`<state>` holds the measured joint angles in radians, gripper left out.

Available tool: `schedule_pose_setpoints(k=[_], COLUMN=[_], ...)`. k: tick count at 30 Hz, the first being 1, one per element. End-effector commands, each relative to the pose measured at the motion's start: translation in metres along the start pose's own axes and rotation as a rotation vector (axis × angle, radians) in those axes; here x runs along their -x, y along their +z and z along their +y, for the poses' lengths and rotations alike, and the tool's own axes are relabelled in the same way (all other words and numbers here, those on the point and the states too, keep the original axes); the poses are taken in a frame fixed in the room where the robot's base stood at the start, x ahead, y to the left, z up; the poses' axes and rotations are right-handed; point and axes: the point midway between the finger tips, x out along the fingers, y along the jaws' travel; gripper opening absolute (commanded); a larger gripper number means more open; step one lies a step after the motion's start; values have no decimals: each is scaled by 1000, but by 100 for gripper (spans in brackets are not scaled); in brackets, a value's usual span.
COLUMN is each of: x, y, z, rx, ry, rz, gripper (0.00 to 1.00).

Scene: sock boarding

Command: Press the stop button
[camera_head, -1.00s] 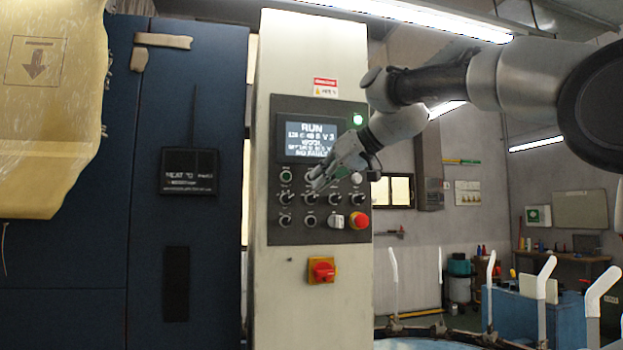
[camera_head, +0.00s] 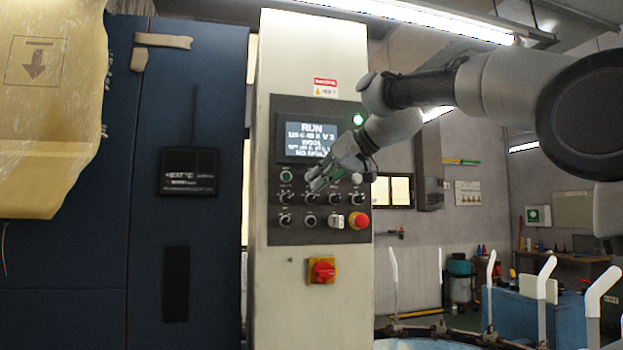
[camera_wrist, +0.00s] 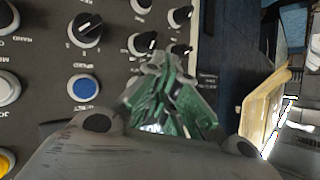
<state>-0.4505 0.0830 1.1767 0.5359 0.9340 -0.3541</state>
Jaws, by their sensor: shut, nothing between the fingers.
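The control panel (camera_head: 269,215) is a dark plate on a pale upright cabinet, with rows of buttons and knobs under a lit screen that reads RUN. My gripper (camera_head: 315,186) is shut and empty, in front of the upper button rows right of a green-ringed button (camera_head: 286,175). It covers part of the top row, and I cannot make out a button marked stop. A red mushroom button (camera_head: 359,219) sits at the panel's lower right. In the wrist view, the fingers (camera_wrist: 157,68) are beside black knobs (camera_wrist: 144,43) and a blue button (camera_wrist: 83,88); contact cannot be told.
A white button (camera_head: 357,178) and several knobs surround the gripper closely. A red rotary switch on a yellow plate (camera_head: 322,270) is below the panel. A dark blue cabinet (camera_head: 215,90) stands left. White-topped posts (camera_head: 545,268) stand at lower right.

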Motion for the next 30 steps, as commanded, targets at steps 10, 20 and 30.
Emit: schedule_pose_setpoints(k=[10,20,30], x=[0,0,-6], y=[0,0,-4], z=[0,0,4], rx=[0,0,0], ry=[0,0,0], rz=[0,0,0], gripper=[0,0,0])
